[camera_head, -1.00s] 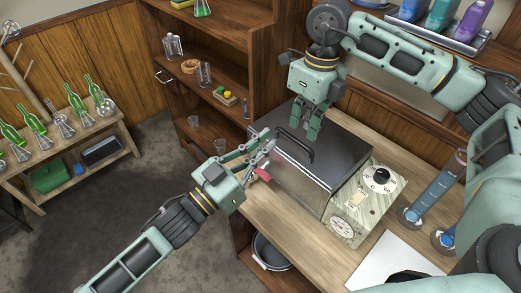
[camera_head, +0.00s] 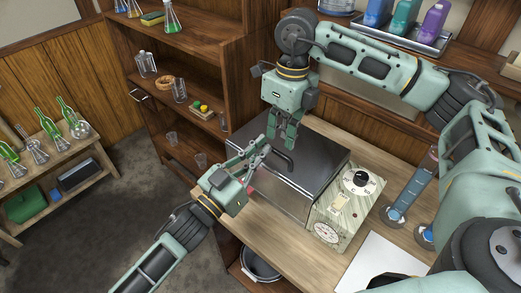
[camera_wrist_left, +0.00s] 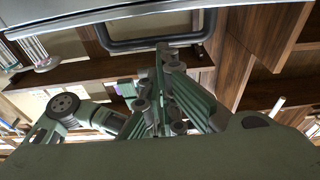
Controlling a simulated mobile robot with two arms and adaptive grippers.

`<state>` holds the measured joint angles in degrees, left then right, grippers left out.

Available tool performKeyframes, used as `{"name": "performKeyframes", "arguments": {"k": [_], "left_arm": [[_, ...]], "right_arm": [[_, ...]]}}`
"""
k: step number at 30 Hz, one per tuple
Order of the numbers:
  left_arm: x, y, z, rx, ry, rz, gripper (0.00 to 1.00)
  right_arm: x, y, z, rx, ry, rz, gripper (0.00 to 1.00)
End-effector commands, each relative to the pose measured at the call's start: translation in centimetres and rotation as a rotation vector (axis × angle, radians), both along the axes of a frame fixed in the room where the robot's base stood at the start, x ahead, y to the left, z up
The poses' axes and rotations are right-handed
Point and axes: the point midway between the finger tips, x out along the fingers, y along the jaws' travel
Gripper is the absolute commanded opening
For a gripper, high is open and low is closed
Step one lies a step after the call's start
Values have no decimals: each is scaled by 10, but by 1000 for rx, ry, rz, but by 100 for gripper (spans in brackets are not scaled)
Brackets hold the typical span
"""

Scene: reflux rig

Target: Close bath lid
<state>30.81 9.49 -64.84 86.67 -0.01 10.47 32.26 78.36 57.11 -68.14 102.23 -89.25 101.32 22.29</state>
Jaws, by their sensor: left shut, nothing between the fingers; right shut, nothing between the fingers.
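The bath is a steel box (camera_head: 289,200) on the wooden bench, in the middle of the head view. Its dark lid (camera_head: 318,158) lies on top and looks flat; I cannot tell if a small gap remains. The black handle (camera_head: 281,164) on the lid also shows in the left wrist view (camera_wrist_left: 150,44). My left gripper (camera_head: 264,146) is shut and empty near the lid's left part, beside the handle. In the left wrist view its fingers (camera_wrist_left: 160,60) are together near the handle. My right gripper (camera_head: 286,143) is shut and empty, pointing down above the lid behind the handle.
A control panel with a dial (camera_head: 360,179) adjoins the bath's right side. Blue glass cylinders (camera_head: 413,190) and a white sheet (camera_head: 385,262) lie further right. A wooden shelf (camera_head: 185,100) stands behind to the left. A bucket (camera_head: 260,262) sits below the bench.

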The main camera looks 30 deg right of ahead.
Motion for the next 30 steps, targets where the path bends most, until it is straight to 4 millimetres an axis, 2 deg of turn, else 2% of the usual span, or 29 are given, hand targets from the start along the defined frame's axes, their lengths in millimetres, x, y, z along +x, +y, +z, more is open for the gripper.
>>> {"name": "performKeyframes", "arguments": {"k": [7,24,30], "left_arm": [[-2,4,-21,0,2,0,0],[-2,4,-21,0,1,0,0],[-2,4,-21,0,1,0,0]], "right_arm": [[0,0,0,0,0,0,0],[0,0,0,0,0,-1,0],[0,0,0,0,0,-1,17]]}}
